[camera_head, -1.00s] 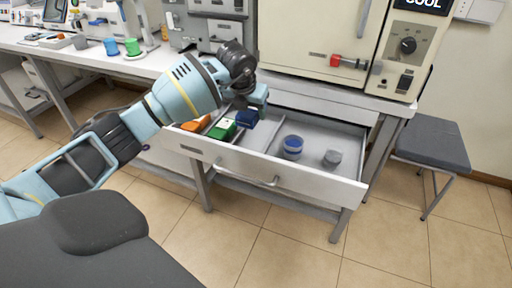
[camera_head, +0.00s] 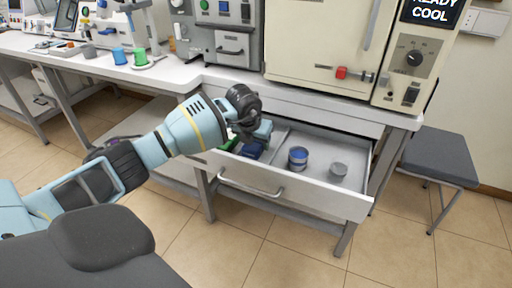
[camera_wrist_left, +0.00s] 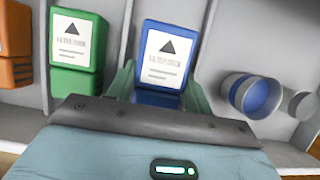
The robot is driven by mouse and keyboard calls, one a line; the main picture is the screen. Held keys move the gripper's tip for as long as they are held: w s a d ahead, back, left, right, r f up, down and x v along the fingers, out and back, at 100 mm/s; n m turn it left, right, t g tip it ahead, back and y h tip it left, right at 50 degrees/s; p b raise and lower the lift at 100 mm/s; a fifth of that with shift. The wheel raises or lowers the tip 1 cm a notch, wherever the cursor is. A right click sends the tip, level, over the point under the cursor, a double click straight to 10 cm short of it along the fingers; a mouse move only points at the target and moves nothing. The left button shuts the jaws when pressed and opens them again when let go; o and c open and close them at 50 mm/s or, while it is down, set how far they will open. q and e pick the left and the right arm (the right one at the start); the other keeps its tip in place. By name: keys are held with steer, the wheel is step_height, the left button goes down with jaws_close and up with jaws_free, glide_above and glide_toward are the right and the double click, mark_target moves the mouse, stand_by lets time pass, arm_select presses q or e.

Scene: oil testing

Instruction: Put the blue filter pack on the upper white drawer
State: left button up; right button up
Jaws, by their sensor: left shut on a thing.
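The blue filter pack (camera_head: 251,151), with a white label, stands in the left compartment of the open white drawer (camera_head: 305,199). My left gripper (camera_head: 256,141) reaches down into the drawer and is shut on the blue pack. In the left wrist view the blue pack (camera_wrist_left: 160,55) is between the two fingers (camera_wrist_left: 160,88), one on each side. The gripper partly covers it in the head view. I cannot tell whether the pack still touches the drawer floor. My right gripper is not in view.
A green pack (camera_wrist_left: 77,50) stands just left of the blue one, with an orange pack (camera_wrist_left: 14,45) beyond it. Across the divider stand a blue-and-white round container (camera_head: 298,158) and a grey one (camera_head: 338,170). A cream oven (camera_head: 325,45) sits on the bench above.

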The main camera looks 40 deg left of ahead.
arm_select(q)
steer(key=shift+f, duration=1.15)
steer(key=shift+f, duration=0.1)
steer(key=o, duration=0.8)
steer(key=shift+f, duration=0.1)
steer(key=shift+r, duration=0.3)
steer(key=p+v, duration=0.1)
steer(key=v, duration=1)
steer(key=shift+s+r, duration=0.2)
steer(key=shift+r, duration=0.2)
